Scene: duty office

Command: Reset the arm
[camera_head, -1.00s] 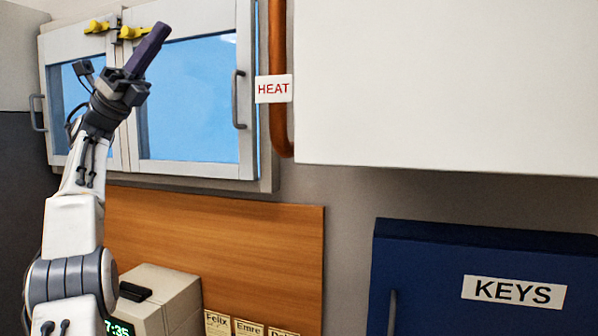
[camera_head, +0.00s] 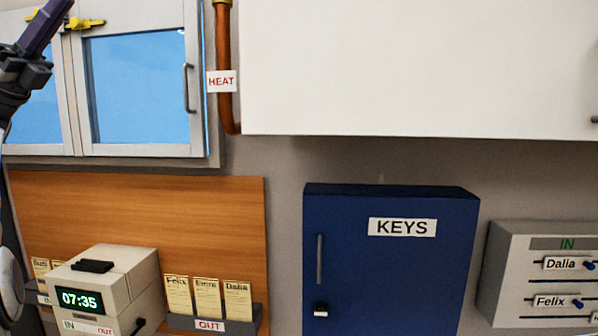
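My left gripper (camera_head: 44,22) is at the top left edge of the head view, pointing up and to the right. Its long dark purple fingers lie together with no gap that I can see, and I make out no object between them. It is in front of the left part of the window (camera_head: 136,88); I cannot tell how far from the glass. The tip and most of the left arm are cut off by the picture edge. My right gripper is not in view.
A white cabinet (camera_head: 420,65) hangs beside a copper pipe with a HEAT sign (camera_head: 221,81). Below are a blue KEYS cabinet (camera_head: 385,270), a grey IN board (camera_head: 540,280), a time clock (camera_head: 110,285) and an OUT card rack (camera_head: 210,325). Yellow handles (camera_head: 85,23) top the window.

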